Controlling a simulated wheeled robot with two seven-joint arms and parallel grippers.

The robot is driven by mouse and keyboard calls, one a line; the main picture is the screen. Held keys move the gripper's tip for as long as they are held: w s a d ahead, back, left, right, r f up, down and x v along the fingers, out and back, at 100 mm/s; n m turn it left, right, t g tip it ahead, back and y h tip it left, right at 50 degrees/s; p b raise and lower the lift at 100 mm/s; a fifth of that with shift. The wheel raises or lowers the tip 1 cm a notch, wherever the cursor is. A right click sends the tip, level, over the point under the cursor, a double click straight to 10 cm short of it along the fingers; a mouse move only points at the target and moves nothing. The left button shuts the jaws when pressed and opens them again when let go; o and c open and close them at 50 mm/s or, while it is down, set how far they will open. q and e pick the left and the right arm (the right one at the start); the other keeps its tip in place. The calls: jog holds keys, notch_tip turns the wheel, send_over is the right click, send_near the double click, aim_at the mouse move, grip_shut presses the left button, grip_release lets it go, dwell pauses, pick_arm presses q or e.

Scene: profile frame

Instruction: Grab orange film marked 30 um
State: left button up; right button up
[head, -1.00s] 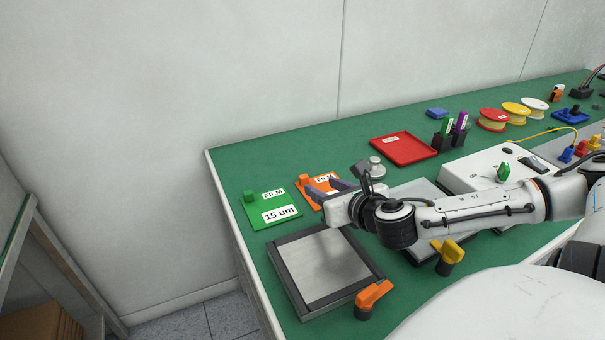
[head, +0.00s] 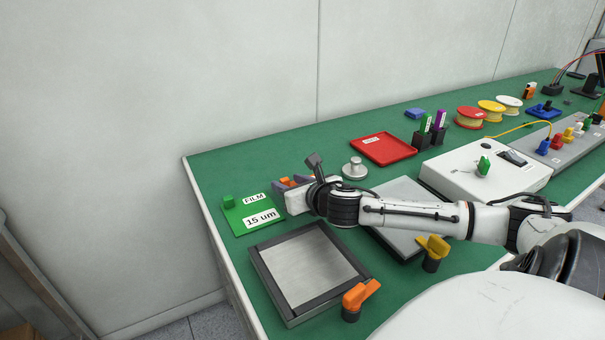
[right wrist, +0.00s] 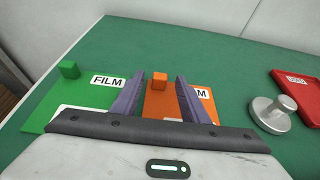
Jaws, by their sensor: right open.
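The orange film is mostly hidden behind my right gripper (head: 288,183) in the head view, with only bits of orange showing. In the right wrist view the orange film (right wrist: 163,105) lies on the bench with a raised orange tab (right wrist: 159,80) at its far edge. Its label is partly covered by a finger, and no thickness marking is readable. My right gripper (right wrist: 160,82) is open, its two grey-purple fingers on either side of the tab, with gaps to it. Whether they touch the film below cannot be told. My left gripper is not in view.
A green film marked 15 um (head: 251,214) lies just left of the orange one. A framed metal plate (head: 306,267) is in front. A round metal weight (head: 355,169) and a red tray (head: 383,149) are to the right. Orange (head: 359,297) and yellow (head: 433,250) knobs stand nearer.

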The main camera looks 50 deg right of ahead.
jog(key=shift+w+f, duration=0.15)
jog(key=shift+w, duration=0.2)
grip_shut()
jog(key=shift+d, duration=0.1)
